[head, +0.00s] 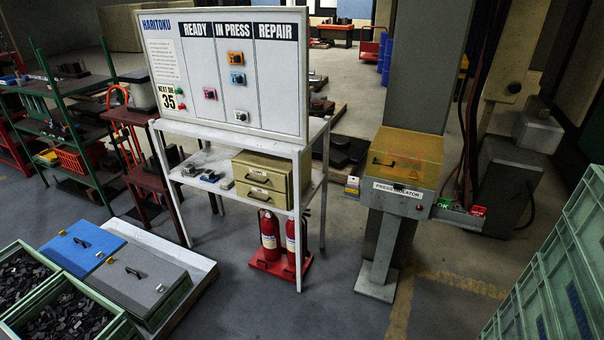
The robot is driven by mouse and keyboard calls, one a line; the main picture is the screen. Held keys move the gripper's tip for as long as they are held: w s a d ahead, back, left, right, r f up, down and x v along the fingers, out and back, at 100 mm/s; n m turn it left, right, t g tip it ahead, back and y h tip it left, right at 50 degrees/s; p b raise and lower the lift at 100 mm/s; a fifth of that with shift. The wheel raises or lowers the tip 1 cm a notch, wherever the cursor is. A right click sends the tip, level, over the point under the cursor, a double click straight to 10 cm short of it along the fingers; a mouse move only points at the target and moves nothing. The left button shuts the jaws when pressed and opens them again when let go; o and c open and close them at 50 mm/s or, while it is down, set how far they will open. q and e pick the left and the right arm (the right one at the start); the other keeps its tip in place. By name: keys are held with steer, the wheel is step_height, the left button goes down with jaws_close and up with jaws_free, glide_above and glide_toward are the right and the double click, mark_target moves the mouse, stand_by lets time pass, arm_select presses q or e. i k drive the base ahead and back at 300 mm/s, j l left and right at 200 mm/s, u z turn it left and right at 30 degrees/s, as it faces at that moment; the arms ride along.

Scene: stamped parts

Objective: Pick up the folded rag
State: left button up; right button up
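I cannot make out a folded rag for certain. Several small items (210,177), some blue and some dark, lie on the white table (209,158) left of the drawer box; they are too small to tell whether one is a rag. Neither of my grippers is in the head view.
A whiteboard (272,105) stands on the table's back, with fire extinguishers (269,236) below. Crates of dark parts (77,312) and lidded boxes (137,280) are lower left. A press isolator post (400,187) stands right of centre; green crates (556,275) rise at right. Floor between is clear.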

mark_target(228, 184)
steer(key=i+l+u, duration=0.1)
steer(key=i+u, duration=0.3)
steer(key=i+l+u, duration=0.35)
steer(key=i+j+z, duration=0.15)
steer(key=i, duration=0.35)
steer(key=i+j+z, duration=0.15)
steer(key=i, duration=0.35)
steer(key=j, duration=0.1)
